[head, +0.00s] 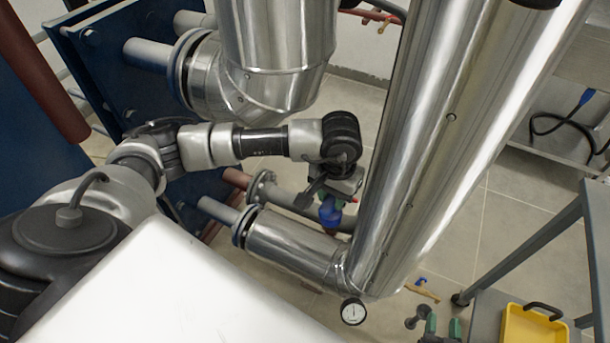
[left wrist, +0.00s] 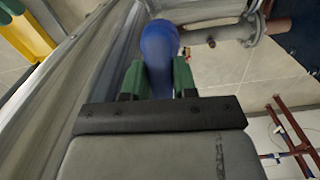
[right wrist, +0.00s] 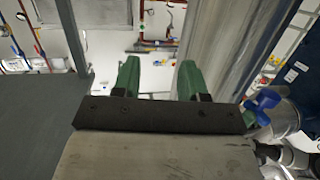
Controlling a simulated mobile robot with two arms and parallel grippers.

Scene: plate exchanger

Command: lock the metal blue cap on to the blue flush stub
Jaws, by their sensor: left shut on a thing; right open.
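My left gripper (head: 328,198) is shut on a blue cap (head: 330,213), held above the lower pipes in the head view. In the left wrist view the rounded blue cap (left wrist: 160,48) sits between the green fingers of my left gripper (left wrist: 160,78). My right gripper (head: 442,327) is open at the bottom edge of the head view, and its green fingers are apart and empty in the right wrist view (right wrist: 160,80). A small blue part on a brass fitting (head: 421,284) shows below the large pipe.
A large shiny pipe (head: 430,140) stands between my grippers. A lower metal pipe (head: 290,243) with a gauge (head: 353,311) and a flanged pipe (head: 300,198) lie near my left gripper. A yellow tray (head: 533,325) is on a cart at the lower right.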

